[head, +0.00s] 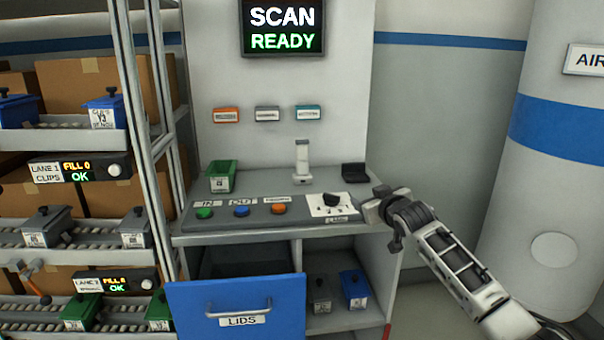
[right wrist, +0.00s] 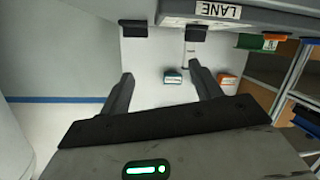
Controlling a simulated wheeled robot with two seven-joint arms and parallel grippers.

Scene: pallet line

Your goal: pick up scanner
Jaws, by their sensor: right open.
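A white upright device (head: 302,160), which looks like the scanner, stands at the back of the grey bench top (head: 262,190). Its details are too small to make out. My right gripper (head: 376,206) is at the bench's right front corner, to the right of the device and nearer to me, apart from it. In the right wrist view its two fingers (right wrist: 163,88) are spread with nothing held between them. The scanner cannot be made out clearly there against the white wall. My left gripper is not in view.
A black box-like item (head: 354,174) and a black lane selector (head: 331,200) lie near the gripper. A green bin (head: 222,176) stands at the bench's left. Below, a blue drawer (head: 230,308) marked LIDS sticks out. Stocked shelves (head: 80,140) are on the left.

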